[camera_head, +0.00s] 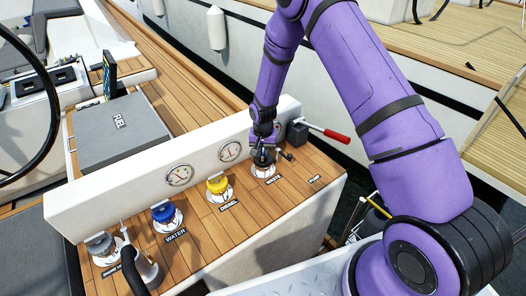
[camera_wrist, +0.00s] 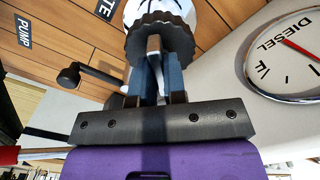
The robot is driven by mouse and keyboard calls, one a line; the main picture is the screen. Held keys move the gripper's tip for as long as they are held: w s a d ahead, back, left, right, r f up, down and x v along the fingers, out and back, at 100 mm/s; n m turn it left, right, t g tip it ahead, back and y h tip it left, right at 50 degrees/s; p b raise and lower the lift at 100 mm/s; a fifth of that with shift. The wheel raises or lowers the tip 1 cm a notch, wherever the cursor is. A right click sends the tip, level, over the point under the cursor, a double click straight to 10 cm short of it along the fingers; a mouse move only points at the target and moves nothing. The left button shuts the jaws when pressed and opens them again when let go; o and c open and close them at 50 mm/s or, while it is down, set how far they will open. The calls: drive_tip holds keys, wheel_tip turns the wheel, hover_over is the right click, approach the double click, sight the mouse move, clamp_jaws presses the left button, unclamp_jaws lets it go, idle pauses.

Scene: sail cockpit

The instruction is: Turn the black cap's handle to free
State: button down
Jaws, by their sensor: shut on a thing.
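The black cap (camera_head: 263,161) sits on its pale round fitting at the WASTE label on the teak deck. In the wrist view the cap (camera_wrist: 176,38) has a ridged black rim. My gripper (camera_head: 263,150) is above the cap and points down at it. In the wrist view my gripper's fingers (camera_wrist: 157,75) are close together at the middle of the cap, shut on its handle. The handle is mostly hidden between the fingers. How far it is turned I cannot tell.
A yellow cap (camera_head: 216,184), a blue cap (camera_head: 162,212) and a grey cap (camera_head: 100,243) stand to the left. A white panel with gauges (camera_head: 179,175) rises behind. A red-handled lever (camera_head: 336,136) and a small black crank (camera_head: 289,156) are close on the right.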

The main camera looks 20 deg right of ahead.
sight(263, 151)
drive_tip(key=n, duration=0.4)
drive_tip(key=shift+n, duration=2.1)
drive_tip(key=c, duration=1.2)
unclamp_jaws()
drive_tip(key=shift+o, duration=0.2)
drive_tip(key=shift+r, duration=0.1)
wheel_tip(263, 151, up, 11)
drive_tip(key=shift+f, duration=0.2)
